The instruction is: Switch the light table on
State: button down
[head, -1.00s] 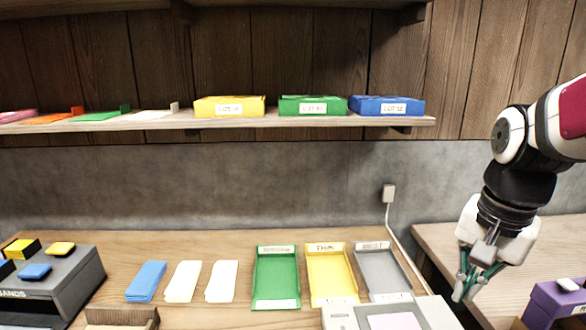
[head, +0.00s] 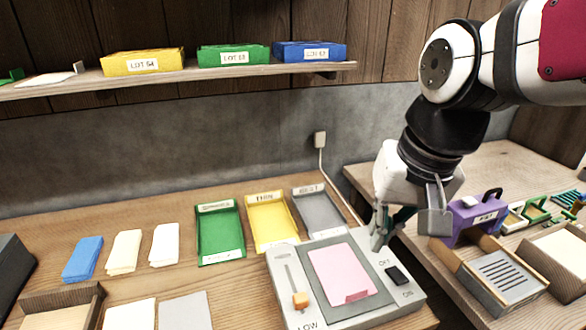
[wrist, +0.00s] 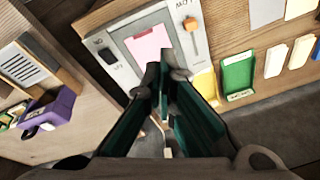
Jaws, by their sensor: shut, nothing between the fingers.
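The light table (head: 350,312) is a grey box at the front of the bench, with a pink sheet (head: 341,272) on its panel. A black rocker switch (head: 398,275) sits at its right side between the labels OFF and ON. An orange slider knob (head: 300,299) is at its left, near LOW. My gripper (head: 378,246) is shut and empty, just above the light table's back right corner, behind the switch. In the wrist view the shut fingers (wrist: 165,65) point at the panel's edge, and the switch (wrist: 108,57) is to their left. Whether they touch the table is unclear.
Green (head: 219,258), yellow (head: 275,242) and grey (head: 322,222) trays stand behind the light table. A purple box (head: 473,221) and a wooden slotted tray (head: 500,278) are on the right bench.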

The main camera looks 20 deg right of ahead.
jog(key=w+d+f+m+g+p, duration=0.1)
jog(key=w+d+f+m+g, duration=0.3)
jog(key=w+d+m, duration=0.45)
jog(key=m+p, duration=0.2)
jog(key=m, duration=0.3)
send_near(400, 277)
jog(key=shift+g, duration=0.3)
jog(key=f, duration=0.7)
jog(key=shift+s+a, duration=0.2)
jog(key=shift+s, duration=0.05)
